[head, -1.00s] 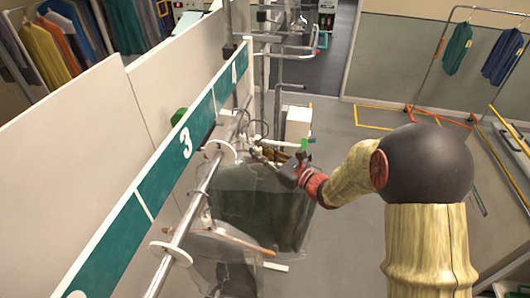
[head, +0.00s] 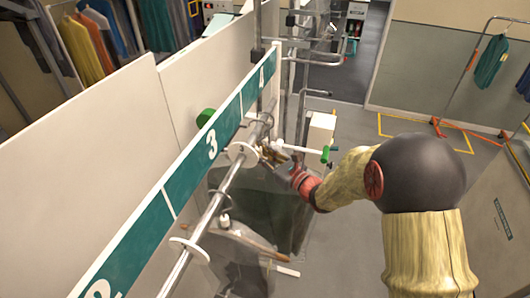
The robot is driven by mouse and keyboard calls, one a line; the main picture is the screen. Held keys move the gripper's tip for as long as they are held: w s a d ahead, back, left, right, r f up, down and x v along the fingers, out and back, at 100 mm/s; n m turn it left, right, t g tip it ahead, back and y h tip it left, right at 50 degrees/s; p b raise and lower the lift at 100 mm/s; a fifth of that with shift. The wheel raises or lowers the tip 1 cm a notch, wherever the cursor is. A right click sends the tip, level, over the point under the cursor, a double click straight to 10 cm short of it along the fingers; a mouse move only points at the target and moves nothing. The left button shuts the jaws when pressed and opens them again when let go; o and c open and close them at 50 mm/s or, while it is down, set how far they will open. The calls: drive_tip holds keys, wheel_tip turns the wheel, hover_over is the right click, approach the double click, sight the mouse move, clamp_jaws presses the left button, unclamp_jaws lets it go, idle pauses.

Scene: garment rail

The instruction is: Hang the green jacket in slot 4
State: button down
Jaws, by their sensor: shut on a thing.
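The green jacket (head: 285,215) is dark green inside a clear cover and hangs below my gripper, right of the steel rail (head: 213,207). My gripper (head: 275,163) is shut at the top of the jacket, by its hanger, close beside the rail near a white disc (head: 242,154). I cannot tell whether the hanger's hook touches the rail. The green sign (head: 190,172) above the rail shows 2, 3 and 4. The 4 label (head: 262,75) is at the far end, beyond the disc by my gripper.
Another covered garment (head: 235,255) hangs on the nearer rail, between two discs; the nearer disc (head: 188,250) is white too. A white panel wall (head: 110,140) runs left of the rail. A white box (head: 320,130) stands behind. Floor on the right is mostly open.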

drive_tip(key=shift+w+a+r, duration=0.15)
drive_tip(key=shift+a, duration=0.25)
drive_tip(key=shift+f+b, duration=1.1)
drive_tip(key=shift+f, duration=0.1)
drive_tip(key=shift+d, duration=0.1)
drive_tip(key=c, duration=1.6)
unclamp_jaws()
drive_tip(key=shift+f, duration=0.1)
